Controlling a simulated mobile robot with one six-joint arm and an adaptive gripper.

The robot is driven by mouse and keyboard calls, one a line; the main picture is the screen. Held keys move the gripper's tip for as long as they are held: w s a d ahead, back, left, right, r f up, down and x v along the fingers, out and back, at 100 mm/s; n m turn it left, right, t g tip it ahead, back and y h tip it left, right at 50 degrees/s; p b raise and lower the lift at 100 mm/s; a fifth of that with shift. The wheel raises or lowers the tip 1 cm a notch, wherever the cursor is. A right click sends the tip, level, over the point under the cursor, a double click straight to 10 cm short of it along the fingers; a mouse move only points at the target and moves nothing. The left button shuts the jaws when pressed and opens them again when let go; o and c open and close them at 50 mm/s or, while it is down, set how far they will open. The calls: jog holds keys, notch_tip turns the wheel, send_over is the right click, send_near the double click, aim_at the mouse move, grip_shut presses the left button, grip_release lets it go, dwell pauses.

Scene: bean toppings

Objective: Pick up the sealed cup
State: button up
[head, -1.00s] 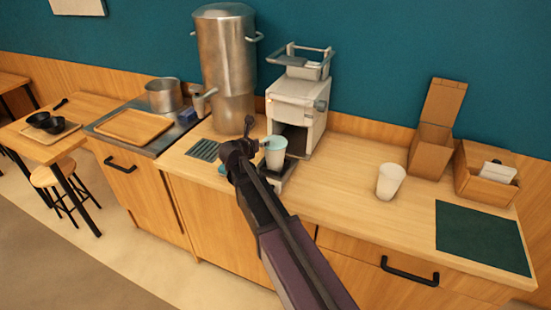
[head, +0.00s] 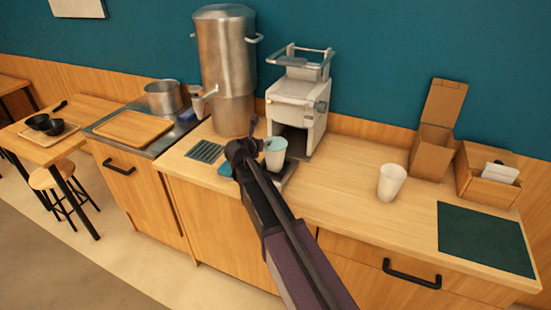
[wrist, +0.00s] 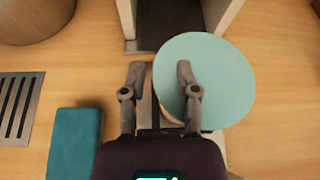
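The sealed cup (head: 275,158) is white with a pale teal lid and stands upright at the front of the grey-white machine. In the wrist view its round lid (wrist: 222,80) fills the area right of centre. My gripper (head: 258,138) is just left of the cup in the head view. In the wrist view my gripper (wrist: 160,72) is open, with a clear gap between its fingers. The right finger overlaps the lid and the left finger is outside it, so the cup is off-centre to the right. I cannot tell whether a finger touches it.
The machine (head: 297,100) rises behind the cup, and a large steel urn (head: 226,70) stands to the left. A teal block (wrist: 75,143) lies left of my gripper. Another white cup (head: 391,182) stands on the right, with clear counter between.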

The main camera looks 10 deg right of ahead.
grip_shut()
jog(key=shift+r, duration=0.15)
notch_tip(320, 180, up, 10)
jog(key=p, duration=1)
dwell(0.8)
